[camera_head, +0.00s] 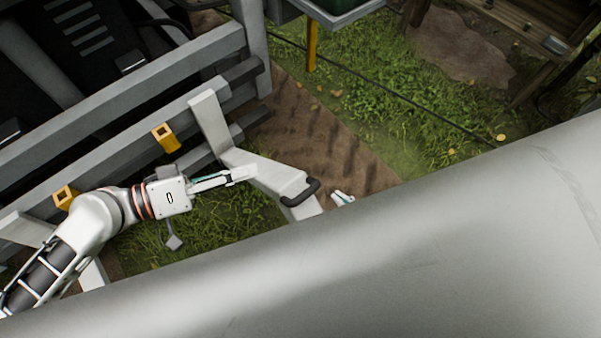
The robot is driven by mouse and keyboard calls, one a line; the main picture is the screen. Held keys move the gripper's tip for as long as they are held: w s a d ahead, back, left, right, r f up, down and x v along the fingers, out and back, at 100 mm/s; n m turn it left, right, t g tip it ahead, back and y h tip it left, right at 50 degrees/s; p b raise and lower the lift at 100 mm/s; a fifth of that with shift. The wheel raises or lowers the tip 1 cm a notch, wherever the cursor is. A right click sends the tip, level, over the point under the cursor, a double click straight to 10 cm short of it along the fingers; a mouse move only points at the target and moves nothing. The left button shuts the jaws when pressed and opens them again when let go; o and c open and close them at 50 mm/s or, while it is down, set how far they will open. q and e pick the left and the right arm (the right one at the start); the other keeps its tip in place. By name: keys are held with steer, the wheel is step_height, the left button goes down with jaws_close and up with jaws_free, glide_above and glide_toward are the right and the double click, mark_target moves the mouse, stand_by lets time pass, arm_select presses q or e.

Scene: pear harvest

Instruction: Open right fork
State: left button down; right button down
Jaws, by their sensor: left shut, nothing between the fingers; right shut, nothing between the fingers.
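The right fork (262,172) is a pale grey angled arm. It joins the grey frame at its upper end and slants down to the right, with a black handle (301,191) near its far end. My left gripper (246,173) is shut and empty; its fingertips overlap the fork's left edge, and I cannot tell whether they touch it. Only the tip of my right gripper (343,198) shows, just right of the handle and apart from it in the picture; it is shut. The rest is hidden behind a large grey surface. Another pale fork (24,229) is partly visible at the left.
The grey frame (120,110) with yellow brackets (165,137) fills the upper left. A large smooth grey surface blocks the lower right. Soil and grass lie beyond the handle. A yellow post (311,45) and a wooden structure (530,30) stand at the top.

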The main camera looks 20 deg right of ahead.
arm_select(q)
steer(key=p, duration=0.2)
glide_above(301, 186)
steer(key=w, duration=0.3)
steer(key=shift+w+a+f+g, duration=0.15)
steer(key=shift+a+f+g, duration=0.15)
steer(key=shift+a+f, duration=0.1)
steer(key=s+f, duration=0.2)
steer(key=shift+s+d, duration=0.3)
steer(key=shift+s+d+f+p, duration=0.1)
steer(key=shift+s+f+p, duration=0.2)
steer(key=shift+s, duration=0.05)
